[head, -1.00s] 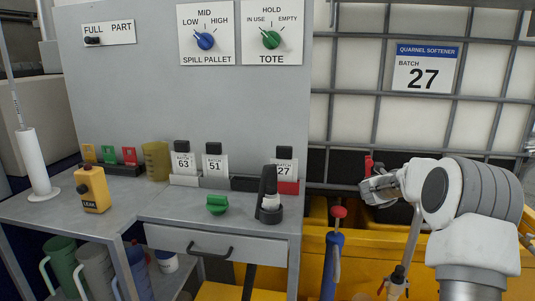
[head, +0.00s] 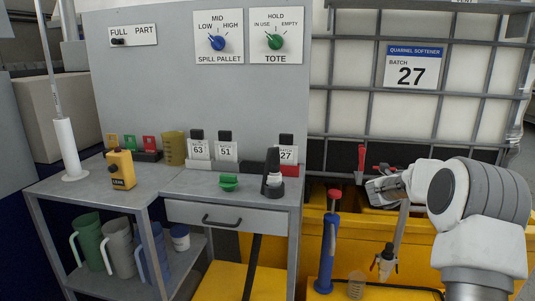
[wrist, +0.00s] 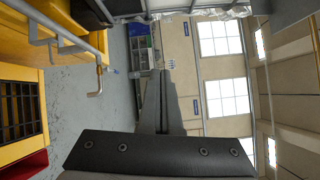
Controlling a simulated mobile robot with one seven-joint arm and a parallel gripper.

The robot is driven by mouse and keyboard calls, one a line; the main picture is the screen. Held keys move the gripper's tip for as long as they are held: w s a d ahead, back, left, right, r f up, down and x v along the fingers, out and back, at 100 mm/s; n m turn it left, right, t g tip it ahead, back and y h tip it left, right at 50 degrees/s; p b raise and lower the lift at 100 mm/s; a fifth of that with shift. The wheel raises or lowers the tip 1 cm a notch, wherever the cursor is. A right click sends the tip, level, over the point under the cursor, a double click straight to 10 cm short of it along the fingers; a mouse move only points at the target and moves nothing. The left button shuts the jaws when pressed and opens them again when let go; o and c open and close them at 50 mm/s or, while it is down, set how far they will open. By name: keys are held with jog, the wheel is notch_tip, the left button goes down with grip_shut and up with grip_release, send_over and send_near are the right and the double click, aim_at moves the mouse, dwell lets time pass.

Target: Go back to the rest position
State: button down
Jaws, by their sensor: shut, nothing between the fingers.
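My gripper (head: 380,188) is at the right in the head view, level with the lower part of the caged white tote (head: 345,110) and in front of it. Its fingers point left in that view, and it holds nothing. In the wrist view the closed dark fingers (wrist: 165,100) stick up from the black palm plate, with open room and floor beyond their tips. My arm is bent at the right edge of the head view.
A grey bench (head: 145,195) with a drawer, bottles and a yellow LEAK device (head: 120,169) stands left. A yellow pallet (head: 420,242) lies below my gripper, near a blue pump with a red knob (head: 329,240). The wrist view shows clear grey floor (wrist: 118,80).

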jog(key=w+a+r+n+t+y, duration=0.1)
jog(key=a+r+n+t+y, duration=0.3)
jog(key=a, duration=0.3)
jog(key=w+a+r+n+t+y, duration=0.1)
jog(key=a+r+n+t+y, duration=0.2)
jog(key=a+r+n, duration=0.3)
jog(key=s+a+n+y, duration=0.4)
jog(key=a+n, duration=0.1)
jog(key=a, duration=0.2)
jog(key=s+a+n+y, duration=0.4)
jog(key=a+n, duration=0.2)
jog(key=a, duration=0.2)
jog(key=s+a+f+n+g+y, duration=0.1)
jog(key=s+a+f+n+g, duration=0.2)
jog(key=s, duration=0.5)
jog(key=s+a+f+n+y, duration=0.2)
jog(key=s+a+n, duration=0.2)
jog(key=s, duration=0.3)
jog(key=s+f+n+g, duration=0.3)
jog(key=s+f, duration=0.2)
jog(key=s, duration=0.5)
jog(key=s+f+n+g, duration=0.2)
jog(key=s+f+g, duration=0.15)
jog(key=s, duration=0.55)
notch_tip(320, 180, up, 18)
jog(key=s+d+h+p, duration=0.1)
jog(key=p, duration=1.8)
jog(key=shift+f, duration=0.15)
jog(key=shift+t, duration=0.25)
